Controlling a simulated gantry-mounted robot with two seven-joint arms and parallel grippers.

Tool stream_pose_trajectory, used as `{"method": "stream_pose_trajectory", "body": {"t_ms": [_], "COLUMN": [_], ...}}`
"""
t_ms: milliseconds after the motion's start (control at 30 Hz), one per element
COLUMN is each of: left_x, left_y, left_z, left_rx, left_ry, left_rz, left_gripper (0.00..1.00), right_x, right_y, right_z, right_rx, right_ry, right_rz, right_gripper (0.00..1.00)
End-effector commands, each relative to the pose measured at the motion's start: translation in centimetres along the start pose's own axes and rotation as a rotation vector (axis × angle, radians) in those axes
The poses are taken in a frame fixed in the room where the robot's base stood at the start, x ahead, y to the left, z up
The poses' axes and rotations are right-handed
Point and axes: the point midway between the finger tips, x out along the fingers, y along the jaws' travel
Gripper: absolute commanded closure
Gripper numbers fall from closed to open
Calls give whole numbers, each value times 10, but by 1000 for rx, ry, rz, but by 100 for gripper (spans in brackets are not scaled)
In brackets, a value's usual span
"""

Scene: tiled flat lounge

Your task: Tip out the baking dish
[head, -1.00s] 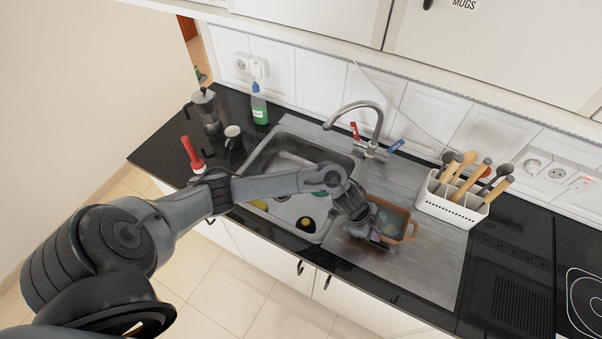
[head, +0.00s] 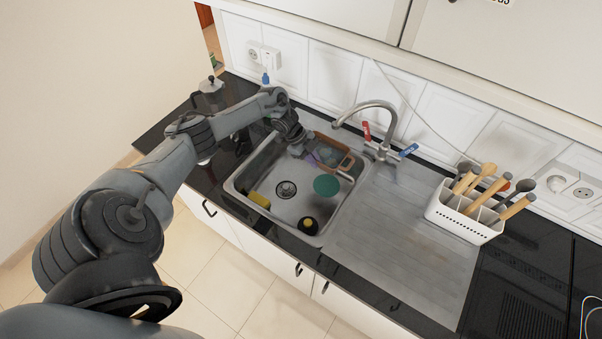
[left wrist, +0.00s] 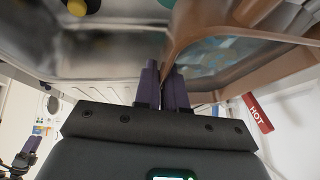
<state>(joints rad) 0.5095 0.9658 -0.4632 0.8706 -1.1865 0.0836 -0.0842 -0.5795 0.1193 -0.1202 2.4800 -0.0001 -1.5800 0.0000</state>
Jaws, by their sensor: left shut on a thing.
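The brown rectangular baking dish (head: 346,157) is over the back of the sink basin (head: 290,212), in front of the tap. My left gripper (head: 312,157) is shut on the wall at its left end. In the left wrist view the purple fingers (left wrist: 163,88) pinch the edge of the dish (left wrist: 225,22). Bluish and greenish patches show inside the dish; I cannot tell what they are. How far the dish tilts is hard to tell.
The sink holds a green round item (head: 326,185), a yellow sponge (head: 260,199) and a black-and-yellow item (head: 308,225). The tap (head: 372,122) stands close behind the dish. A white utensil holder (head: 465,213) is to the right. The drainboard (head: 400,235) is clear.

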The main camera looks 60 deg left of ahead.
Motion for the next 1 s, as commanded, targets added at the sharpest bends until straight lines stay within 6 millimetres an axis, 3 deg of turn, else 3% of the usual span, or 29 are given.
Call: {"method": "stream_pose_trajectory", "body": {"t_ms": [100, 400, 700, 1000], "left_x": [-29, -105, -161, -186], "left_y": [-1, 8, 16, 21], "left_z": [37, 105, 139, 151], "left_rx": [6, -16, -58, -83], "left_ry": [-3, -5, -10, -13], "left_rz": [-3, -21, -49, -62], "left_gripper": [100, 100, 100, 100], "right_x": [10, 25, 33, 37], "right_y": [-1, -2, -2, 0], "right_z": [3, 8, 11, 12], "right_rx": [2, 3, 2, -5], "right_ry": [0, 0, 0, -2], "right_rz": [-2, -2, -1, 4], "right_gripper": [29, 29, 29, 29]}}
